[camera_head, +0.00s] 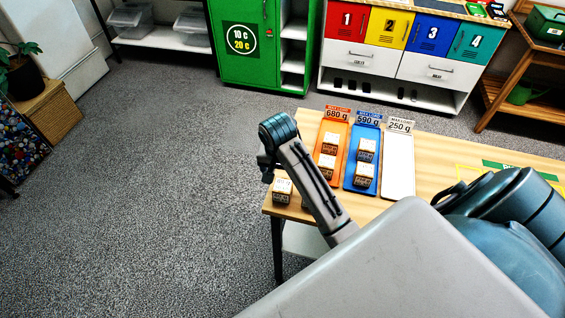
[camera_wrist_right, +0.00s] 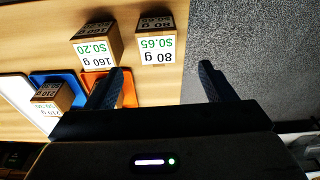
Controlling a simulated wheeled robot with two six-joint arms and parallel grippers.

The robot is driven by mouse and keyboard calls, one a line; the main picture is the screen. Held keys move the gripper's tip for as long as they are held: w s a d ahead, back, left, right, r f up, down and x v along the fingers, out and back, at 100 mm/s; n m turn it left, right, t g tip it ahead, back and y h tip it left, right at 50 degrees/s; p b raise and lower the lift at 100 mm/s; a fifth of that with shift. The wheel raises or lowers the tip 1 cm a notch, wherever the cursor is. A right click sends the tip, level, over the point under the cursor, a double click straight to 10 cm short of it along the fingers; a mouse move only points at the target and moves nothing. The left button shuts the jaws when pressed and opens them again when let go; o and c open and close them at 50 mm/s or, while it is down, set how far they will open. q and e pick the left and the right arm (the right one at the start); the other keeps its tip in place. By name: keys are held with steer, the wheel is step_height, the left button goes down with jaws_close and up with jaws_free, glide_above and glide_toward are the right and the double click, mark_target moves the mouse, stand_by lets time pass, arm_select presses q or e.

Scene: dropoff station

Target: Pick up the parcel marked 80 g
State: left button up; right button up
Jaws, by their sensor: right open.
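The parcel marked 80 g (camera_wrist_right: 157,48) shows upside down in the right wrist view, a small box with a white label, beyond the fingertips and between their lines. In the head view a matching small box (camera_head: 282,191) stands at the table's left edge. My right gripper (camera_wrist_right: 162,70) is open and empty, its fingers apart from the parcel. In the head view its dark end (camera_head: 266,165) shows above the table's left edge, mostly hidden by the wrist. My left gripper is not in view.
A parcel marked 160 g (camera_wrist_right: 97,50) stands beside it. On the table (camera_head: 440,150) lie an orange tray (camera_head: 338,127) and a blue tray (camera_head: 370,131), both bearing parcels, and an empty white tray (camera_head: 398,165). Floor (camera_head: 140,200) is clear left of the table.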

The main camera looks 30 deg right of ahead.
mark_target(283, 185)
steer(key=f, duration=0.1)
steer(key=f+p, duration=0.1)
steer(key=f, duration=0.3)
steer(key=shift+w+d+f+p, duration=0.15)
steer(key=shift+w+d+p, duration=0.15)
steer(key=shift+f+p, duration=0.3)
steer(key=shift+f, duration=0.05)
steer(key=f+p, duration=0.1)
steer(key=f, duration=0.2)
steer(key=shift+d+f+p, duration=0.2)
steer(key=shift+f+p, duration=0.05)
steer(key=shift+p, duration=0.15)
steer(key=shift+f, duration=0.5)
steer(key=c, duration=1.1)
steer(key=shift+r, duration=0.1)
